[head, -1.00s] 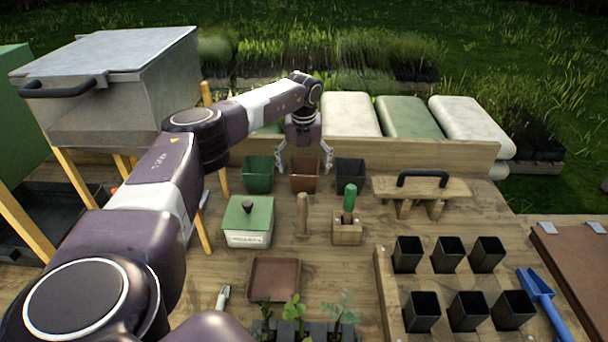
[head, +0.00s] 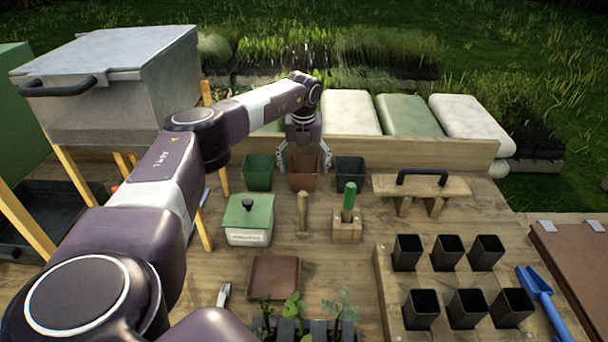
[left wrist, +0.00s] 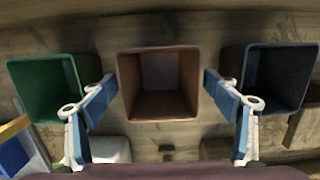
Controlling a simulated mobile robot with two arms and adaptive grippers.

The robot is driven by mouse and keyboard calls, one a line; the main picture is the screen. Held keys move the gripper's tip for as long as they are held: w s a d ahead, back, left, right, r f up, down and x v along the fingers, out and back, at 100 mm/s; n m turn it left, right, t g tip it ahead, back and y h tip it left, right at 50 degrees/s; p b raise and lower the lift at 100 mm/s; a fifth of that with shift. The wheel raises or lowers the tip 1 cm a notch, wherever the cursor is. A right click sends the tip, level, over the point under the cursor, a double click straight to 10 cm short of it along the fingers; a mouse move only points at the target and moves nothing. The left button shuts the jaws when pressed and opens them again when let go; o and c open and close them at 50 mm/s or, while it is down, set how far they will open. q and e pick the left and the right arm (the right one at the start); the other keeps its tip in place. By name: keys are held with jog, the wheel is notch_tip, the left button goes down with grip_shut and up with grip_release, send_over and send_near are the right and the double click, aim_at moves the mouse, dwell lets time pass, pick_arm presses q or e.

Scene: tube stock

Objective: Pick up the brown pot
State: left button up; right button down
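The brown pot (head: 304,178) stands on the bench between the green pot and the dark pot; in the left wrist view its open top (left wrist: 160,84) faces me, empty. My left gripper (head: 304,164) is above and around it, pointing down. Its fingers are spread, one on each side of the brown pot. In the left wrist view (left wrist: 158,95) a narrow gap shows between each blue pad and the pot's walls. My right gripper is not in view.
A green pot (head: 257,173) stands close on the left and a dark pot (head: 350,171) close on the right. A wooden back board (head: 430,154) rises behind. A lidded green box (head: 248,219) and a wooden dibber (head: 303,211) stand in front.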

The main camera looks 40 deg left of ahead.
pick_arm(q)
jog(key=c, duration=0.9)
jog(key=shift+c, duration=0.2)
jog(key=shift+r, duration=0.15)
